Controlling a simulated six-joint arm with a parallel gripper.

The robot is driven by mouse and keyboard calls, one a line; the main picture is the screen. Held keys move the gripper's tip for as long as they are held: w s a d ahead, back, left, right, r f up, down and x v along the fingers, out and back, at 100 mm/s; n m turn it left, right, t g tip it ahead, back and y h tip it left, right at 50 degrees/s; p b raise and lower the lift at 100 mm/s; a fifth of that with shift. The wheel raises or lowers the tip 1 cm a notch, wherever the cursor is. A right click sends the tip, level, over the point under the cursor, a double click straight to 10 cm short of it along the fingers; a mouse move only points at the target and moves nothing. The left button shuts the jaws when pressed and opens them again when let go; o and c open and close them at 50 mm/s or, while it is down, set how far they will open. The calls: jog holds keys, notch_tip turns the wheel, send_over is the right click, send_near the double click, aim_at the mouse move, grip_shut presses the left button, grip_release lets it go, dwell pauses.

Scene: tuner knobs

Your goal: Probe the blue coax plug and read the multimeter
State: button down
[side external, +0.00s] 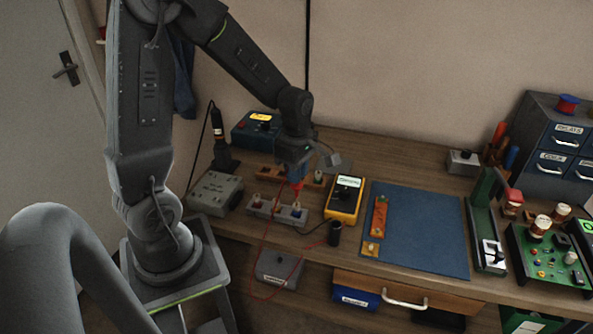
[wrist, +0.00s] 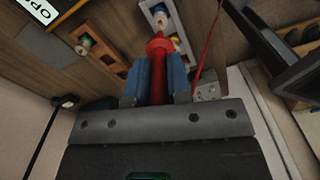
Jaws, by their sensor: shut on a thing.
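My gripper (side external: 296,180) is shut on a red probe, its two blue fingers either side of it in the wrist view (wrist: 160,82). The red probe (wrist: 158,62) points at the grey plug rail (side external: 268,211), just below the gripper in the side view. A small plug with blue on it (wrist: 160,12) shows on the rail just past the probe tip. I cannot tell whether the tip touches it. The yellow multimeter (side external: 341,212) stands to the right of the gripper. Its lit display (side external: 347,182) is too small to read here; the wrist view shows part of its text, "OP" (wrist: 42,10).
A red lead hangs from the probe over the bench's front edge. A black holder (side external: 335,233) stands in front of the multimeter. A wooden block with plugs (side external: 268,173) lies behind the rail. A blue mat (side external: 430,230) with an orange strip (side external: 380,216) lies right.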

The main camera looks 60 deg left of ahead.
jog(key=shift+r, duration=0.1)
jog(key=shift+r, duration=2.45)
